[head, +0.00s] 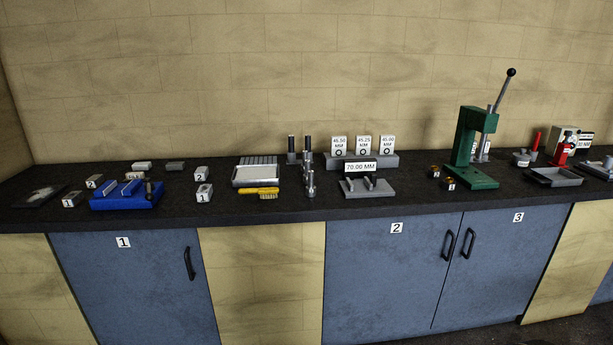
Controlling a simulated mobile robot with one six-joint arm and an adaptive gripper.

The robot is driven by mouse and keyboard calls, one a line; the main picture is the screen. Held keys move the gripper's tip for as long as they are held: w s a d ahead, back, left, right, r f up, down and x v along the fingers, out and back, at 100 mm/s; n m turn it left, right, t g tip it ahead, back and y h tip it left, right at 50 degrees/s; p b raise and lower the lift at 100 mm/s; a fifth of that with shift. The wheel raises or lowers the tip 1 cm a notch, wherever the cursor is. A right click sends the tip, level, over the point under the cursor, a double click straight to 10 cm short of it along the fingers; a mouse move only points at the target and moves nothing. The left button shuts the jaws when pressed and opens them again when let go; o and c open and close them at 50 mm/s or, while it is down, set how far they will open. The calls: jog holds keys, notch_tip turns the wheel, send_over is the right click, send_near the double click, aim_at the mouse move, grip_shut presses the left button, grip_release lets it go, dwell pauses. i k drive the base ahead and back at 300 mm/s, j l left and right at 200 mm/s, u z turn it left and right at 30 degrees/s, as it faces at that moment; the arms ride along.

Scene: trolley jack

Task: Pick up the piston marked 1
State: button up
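I cannot tell for certain which object is the piston marked 1. Upright dark-topped metal rods (310,184) stand mid-bench, with no number I can read. Two small brass-coloured pieces (449,184) by the green press have tags too small to read. My gripper is not in view.
The dark bench top (225,215) runs above blue cupboards (130,285). On it are a blue tray (125,203), a yellow brush (259,192), a grey slotted plate (255,174), a 70.00 MM sign (360,166) and a green lever press (467,150). Bench between sign and press is mostly clear.

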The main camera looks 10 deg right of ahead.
aim_at(310, 189)
jog(key=i, duration=2.2)
